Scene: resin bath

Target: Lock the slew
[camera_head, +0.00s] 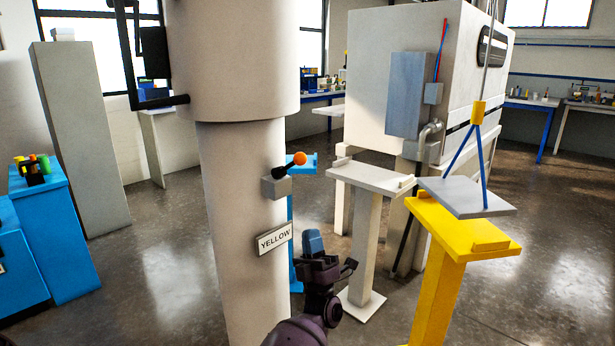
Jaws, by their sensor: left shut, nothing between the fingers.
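A lever with an orange knob (299,158) sticks out to the right and slightly up from a small grey box (276,187) on the side of the thick pale column (240,230). A white plate reading "YELLOW" (274,238) is fixed to the column below it. My left gripper (313,242) is below and slightly right of the lever, pointing up. Its fingers are shut and empty, apart from the lever and knob. My right gripper is not in view.
A grey plate (468,197) hangs by blue legs from a yellow block (478,112) above a yellow stand (463,228). A white stand (370,178) is left of it, with a large white machine (440,60) behind. A blue cabinet (45,235) stands at left.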

